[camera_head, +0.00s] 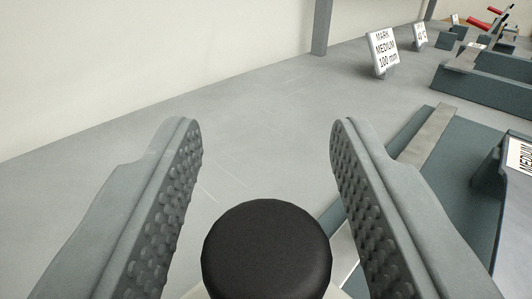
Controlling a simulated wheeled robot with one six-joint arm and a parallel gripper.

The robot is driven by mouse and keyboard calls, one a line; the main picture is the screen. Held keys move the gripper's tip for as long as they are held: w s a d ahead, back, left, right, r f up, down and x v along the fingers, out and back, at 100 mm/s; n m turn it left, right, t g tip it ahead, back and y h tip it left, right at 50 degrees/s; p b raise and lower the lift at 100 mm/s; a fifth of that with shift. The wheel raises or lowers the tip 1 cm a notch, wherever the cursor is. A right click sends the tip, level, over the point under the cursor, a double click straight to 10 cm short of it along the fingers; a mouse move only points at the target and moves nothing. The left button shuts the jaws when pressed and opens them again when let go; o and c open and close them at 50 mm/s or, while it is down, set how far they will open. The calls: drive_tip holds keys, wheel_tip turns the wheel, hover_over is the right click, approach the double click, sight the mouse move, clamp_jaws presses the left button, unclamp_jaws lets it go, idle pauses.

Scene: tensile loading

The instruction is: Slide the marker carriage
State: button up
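My gripper (265,135) is open, with its two grey, studded fingers wide apart on the left and right of the picture. A black round knob (266,250) sits low in the middle between the fingers, with a clear gap to each. A bit of a pale part shows under it at the bottom edge. It may be the knob of the marker carriage; I cannot tell for sure. The rest of its body is hidden below the picture.
A sign reading "MARK MEDIUM 100 mm" (383,52) stands on the grey surface (250,110) at the back right. A dark teal fixture with a grey bar (430,137) lies at right. A label plate (519,155) is cut off. Red-handled equipment (478,24) stands far right. The left is clear.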

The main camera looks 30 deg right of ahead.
clamp_jaws()
drive_tip(key=w+d, duration=0.3)
drive_tip(key=d, duration=0.9)
drive_tip(key=w+d, duration=0.4)
drive_tip(key=d, duration=0.9)
drive_tip(key=w+d, duration=0.4)
drive_tip(key=d, duration=0.9)
drive_tip(key=shift+d, duration=0.25)
drive_tip(key=shift+o, duration=0.8)
unclamp_jaws()
wheel_tip(320, 180, up, 10)
drive_tip(key=shift+a, duration=0.1)
